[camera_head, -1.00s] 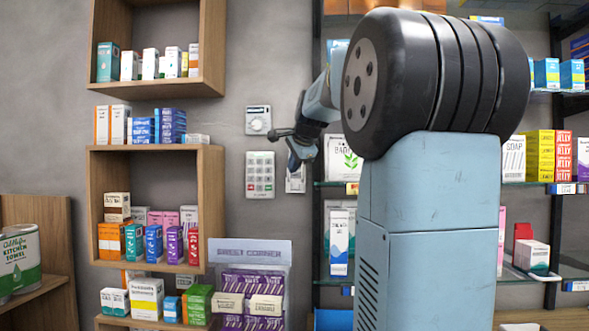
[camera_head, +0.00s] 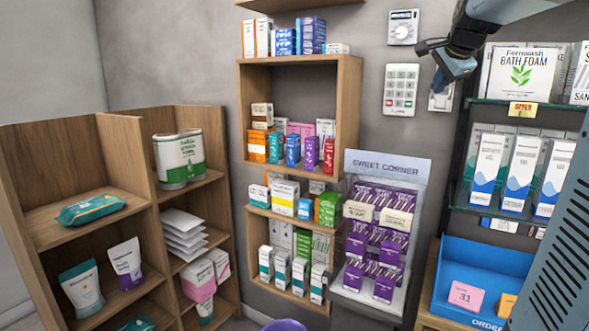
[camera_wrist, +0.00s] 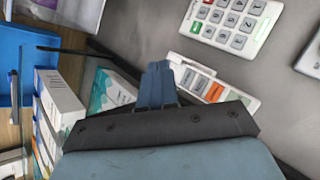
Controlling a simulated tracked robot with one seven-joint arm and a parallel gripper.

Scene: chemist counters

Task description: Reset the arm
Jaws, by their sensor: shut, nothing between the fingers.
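My gripper (camera_head: 441,86) is at the top right of the head view, in front of the grey wall. It appears just right of the white keypad (camera_head: 401,89) and overlaps a small white wall panel (camera_head: 442,99). In the wrist view my gripper (camera_wrist: 156,72) has its two blue fingers pressed together, pointing up the picture, with nothing between them. A white device with coloured buttons (camera_wrist: 213,88) shows just beyond the fingers. I cannot tell the gap between the fingers and the wall.
Bath foam boxes (camera_head: 524,71) stand on a shelf close right of my gripper. A sweet corner stand (camera_head: 388,164) and blue order tray (camera_head: 482,262) are below. Wooden shelves with medicine boxes (camera_head: 277,147) are left. Bare wall (camera_head: 380,125) lies around the keypad.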

